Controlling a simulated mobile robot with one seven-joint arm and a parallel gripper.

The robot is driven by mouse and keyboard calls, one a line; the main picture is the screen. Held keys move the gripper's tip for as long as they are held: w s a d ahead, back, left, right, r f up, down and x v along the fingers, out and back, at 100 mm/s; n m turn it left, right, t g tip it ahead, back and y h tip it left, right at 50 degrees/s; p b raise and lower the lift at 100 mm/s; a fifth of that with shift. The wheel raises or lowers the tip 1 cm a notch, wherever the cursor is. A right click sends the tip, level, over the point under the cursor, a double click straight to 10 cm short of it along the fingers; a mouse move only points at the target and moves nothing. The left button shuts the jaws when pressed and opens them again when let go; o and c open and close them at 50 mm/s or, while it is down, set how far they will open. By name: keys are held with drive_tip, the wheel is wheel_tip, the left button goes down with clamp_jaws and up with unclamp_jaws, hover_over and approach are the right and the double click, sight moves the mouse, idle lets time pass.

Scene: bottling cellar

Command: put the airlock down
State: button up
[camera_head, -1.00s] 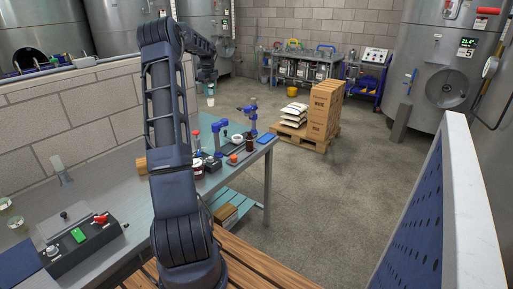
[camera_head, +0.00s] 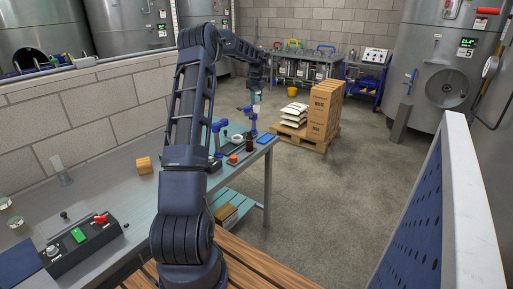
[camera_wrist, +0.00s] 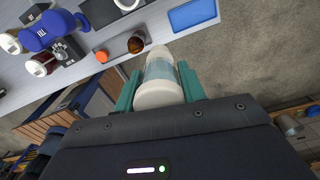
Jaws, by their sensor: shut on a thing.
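The airlock (camera_wrist: 161,72) is a clear, pale cylinder with a white end, held between the teal fingers of my gripper (camera_wrist: 160,88) in the wrist view. My gripper is shut on it. In the head view the airlock (camera_head: 257,98) is a small pale shape under my gripper (camera_head: 257,92), in the air above the far end of the bench (camera_head: 130,200). In the wrist view its far end overlaps the edge of the bench, near a brown bottle (camera_wrist: 136,43) and a blue tray (camera_wrist: 193,14).
A pallet of boxes (camera_head: 322,110) stands beyond.

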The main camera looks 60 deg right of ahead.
wheel_tip(320, 180, down, 21)
drive_tip(key=shift+f, duration=0.15)
idle(0.6)
drive_tip(key=shift+f, duration=0.15)
drive_tip(key=o, duration=0.7)
wheel_tip(320, 180, up, 12)
drive_tip(key=shift+r, duration=0.15)
drive_tip(key=shift+w+a, duration=0.1)
